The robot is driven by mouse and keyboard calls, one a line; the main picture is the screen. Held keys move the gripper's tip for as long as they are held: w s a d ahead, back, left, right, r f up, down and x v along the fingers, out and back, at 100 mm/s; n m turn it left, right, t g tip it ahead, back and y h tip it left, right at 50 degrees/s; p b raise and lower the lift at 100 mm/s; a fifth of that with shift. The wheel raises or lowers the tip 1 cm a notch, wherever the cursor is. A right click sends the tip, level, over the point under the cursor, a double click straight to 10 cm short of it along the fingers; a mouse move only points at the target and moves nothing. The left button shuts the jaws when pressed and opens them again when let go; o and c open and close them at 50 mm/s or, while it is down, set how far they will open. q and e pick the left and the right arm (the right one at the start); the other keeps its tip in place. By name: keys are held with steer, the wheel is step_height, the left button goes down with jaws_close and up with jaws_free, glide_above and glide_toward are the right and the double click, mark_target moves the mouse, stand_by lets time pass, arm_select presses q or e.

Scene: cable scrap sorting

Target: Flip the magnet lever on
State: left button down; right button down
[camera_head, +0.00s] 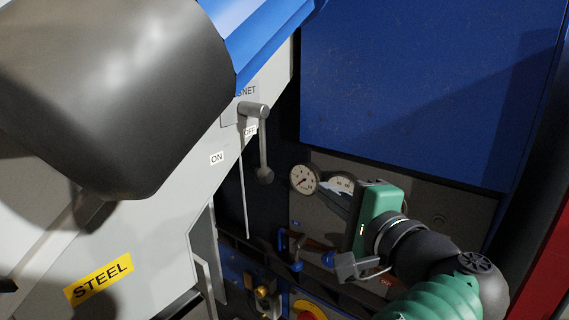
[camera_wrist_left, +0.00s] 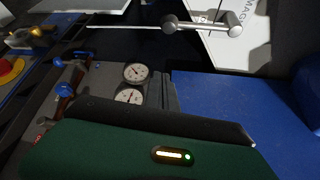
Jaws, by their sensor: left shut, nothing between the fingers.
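The magnet lever (camera_head: 263,152) is a grey arm with a round knob, mounted on the sloped light-grey panel (camera_head: 190,190). It hangs down from its pivot beside the OFF label (camera_head: 250,131); the ON label (camera_head: 217,158) is lower left. The MAGNET label is partly covered. The lever (camera_wrist_left: 203,26) also shows at the top of the left wrist view. My left gripper (camera_head: 338,199), with a green body and dark fingers, is right of and below the lever knob, apart from it. It is shut and empty. My right gripper is not in view.
Two gauges stand behind my left gripper, one clearly visible (camera_head: 303,179). Blue-handled valves (camera_head: 295,252) are below. A blue panel (camera_head: 430,90) fills the upper right. A yellow STEEL label (camera_head: 99,278) is lower left. The gap between knob and gripper looks clear.

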arm_select(q)
steer(key=w+a+p, duration=0.6)
steer(key=a, duration=0.2)
steer(key=shift+w+f+p, duration=0.25)
steer(key=shift+p, duration=0.15)
stand_by(0.4)
